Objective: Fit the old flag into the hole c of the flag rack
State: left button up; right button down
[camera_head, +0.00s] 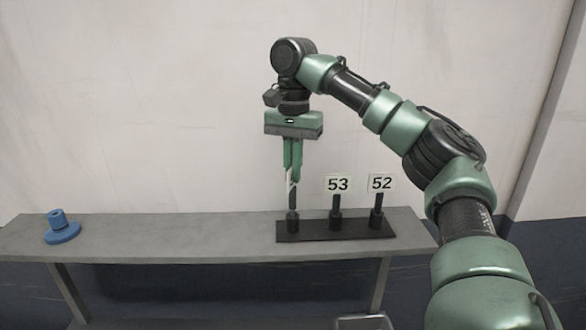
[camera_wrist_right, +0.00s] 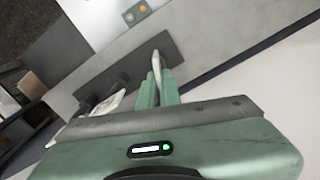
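My right gripper (camera_head: 292,180) points straight down over the left end of the dark flag rack (camera_head: 307,235). Its fingers are closed around a white flag (camera_head: 289,187), seen nearly edge-on and partly hidden by them. This flag's dark pole reaches down to the left socket (camera_head: 292,222); I cannot tell how deep it sits. In the wrist view the right gripper (camera_wrist_right: 158,85) has the pale flag edge (camera_wrist_right: 156,62) between its fingers. Flags marked 53 (camera_head: 337,184) and 52 (camera_head: 381,183) stand upright in the middle and right sockets. No hole letters are readable. My left gripper is out of view.
The rack stands on the right part of a long grey table (camera_head: 175,235). A blue stepped round object (camera_head: 60,228) sits at the table's left end. The tabletop between it and the rack is clear. A plain wall (camera_head: 130,110) stands behind.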

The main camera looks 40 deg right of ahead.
jog(key=shift+f+b, duration=0.35)
jog(key=shift+f, duration=0.65)
dwell(0.4)
jog(key=c, duration=1.6)
grip_release()
jog(key=shift+o, duration=0.2)
notch_tip(320, 180, up, 7)
jog(key=shift+f+p, duration=0.1)
jog(key=shift+p, duration=0.75)
jog(key=shift+r, duration=0.5)
jog(key=shift+d, duration=0.1)
